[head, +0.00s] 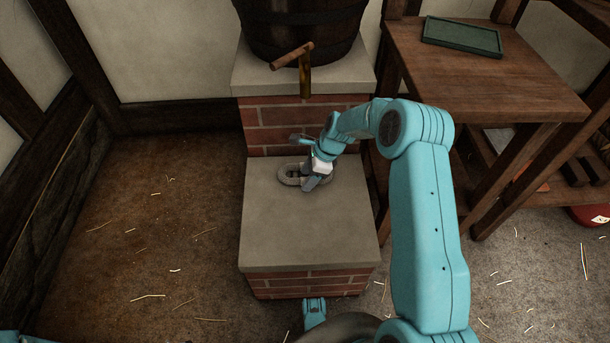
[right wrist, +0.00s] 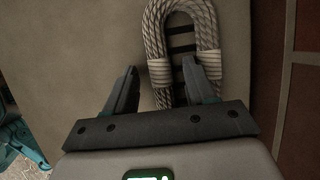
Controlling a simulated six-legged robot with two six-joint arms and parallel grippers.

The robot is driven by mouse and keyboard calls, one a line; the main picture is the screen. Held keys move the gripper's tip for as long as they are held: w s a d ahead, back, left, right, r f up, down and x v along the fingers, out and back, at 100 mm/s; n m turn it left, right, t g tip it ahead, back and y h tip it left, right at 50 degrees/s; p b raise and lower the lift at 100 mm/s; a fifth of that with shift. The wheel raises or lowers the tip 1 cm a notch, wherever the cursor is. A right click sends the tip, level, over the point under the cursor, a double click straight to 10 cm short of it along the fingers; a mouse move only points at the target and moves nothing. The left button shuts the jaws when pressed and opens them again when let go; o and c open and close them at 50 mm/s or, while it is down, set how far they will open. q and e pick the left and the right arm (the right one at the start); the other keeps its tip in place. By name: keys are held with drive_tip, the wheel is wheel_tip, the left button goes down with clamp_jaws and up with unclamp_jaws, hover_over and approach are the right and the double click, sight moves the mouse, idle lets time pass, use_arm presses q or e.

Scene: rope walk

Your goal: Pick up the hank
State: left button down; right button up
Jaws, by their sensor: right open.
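The hank (head: 291,177) is a grey looped coil of rope lying on the stone top of a low brick step (head: 310,230). In the right wrist view the hank (right wrist: 180,15) shows pale braided strands with a wrapped band on each side. My right gripper (head: 312,184) is over the hank and hides part of it. In the right wrist view my right gripper (right wrist: 163,80) is open. One strand of the hank lies between its fingers, and the right finger overlaps the hank's middle gap. I cannot tell whether the fingers touch it.
A wooden barrel (head: 300,30) with a wooden tap (head: 304,70) stands on a higher brick block behind the step. A wooden table (head: 480,75) with a green tray (head: 462,37) is at the right. The floor at the left is open, with scattered straw.

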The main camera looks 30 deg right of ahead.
clamp_jaws()
